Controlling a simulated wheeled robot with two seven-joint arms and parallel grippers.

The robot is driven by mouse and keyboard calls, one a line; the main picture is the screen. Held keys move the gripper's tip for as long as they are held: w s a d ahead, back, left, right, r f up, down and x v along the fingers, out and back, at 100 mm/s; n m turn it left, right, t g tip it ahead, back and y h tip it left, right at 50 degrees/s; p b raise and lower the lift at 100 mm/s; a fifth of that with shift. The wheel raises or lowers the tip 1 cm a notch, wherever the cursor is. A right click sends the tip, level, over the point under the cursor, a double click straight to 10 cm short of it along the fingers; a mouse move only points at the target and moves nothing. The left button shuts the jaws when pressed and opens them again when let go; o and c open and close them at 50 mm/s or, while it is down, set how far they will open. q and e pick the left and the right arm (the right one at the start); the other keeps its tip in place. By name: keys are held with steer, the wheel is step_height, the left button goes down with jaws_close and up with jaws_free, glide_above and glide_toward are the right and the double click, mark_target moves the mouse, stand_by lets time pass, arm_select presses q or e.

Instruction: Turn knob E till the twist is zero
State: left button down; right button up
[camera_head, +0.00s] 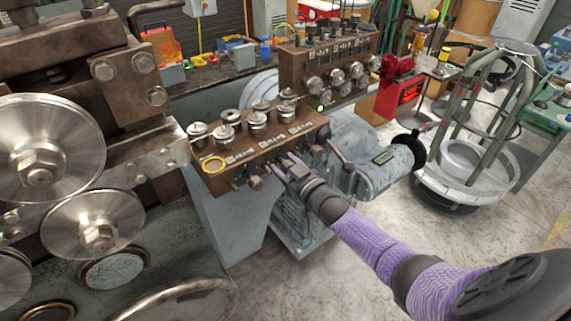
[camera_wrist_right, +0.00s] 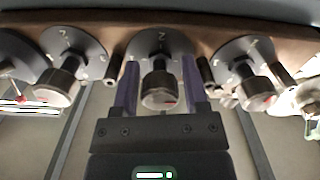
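A brown control box (camera_head: 205,180) has a row of silver knobs along its front face; I cannot read which is knob E. My right gripper (camera_head: 283,162) reaches this front face from the lower right. In the right wrist view its two purple fingers (camera_wrist_right: 160,64) stand on either side of the middle silver knob (camera_wrist_right: 160,92). A small gap seems to show on each side, so the gripper looks open around the knob. The dial (camera_wrist_right: 163,44) behind it carries a mark I cannot read surely. My left gripper is out of view.
Neighbouring knobs stand left (camera_wrist_right: 57,85) and right (camera_wrist_right: 256,92) of the fingers, with small dark posts between. Several round metal caps (camera_head: 229,117) top the box. A second knob panel (camera_head: 300,65) stands behind. Large steel rollers (camera_head: 45,150) fill the left. A grey motor (camera_head: 360,150) is close right.

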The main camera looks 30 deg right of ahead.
steer(key=shift+s+r, duration=0.1)
steer(key=shift+s, duration=0.2)
steer(key=s+p, duration=0.3)
steer(key=s, duration=0.6)
steer(key=shift+s+d, duration=0.15)
steer(key=shift+d, duration=0.25)
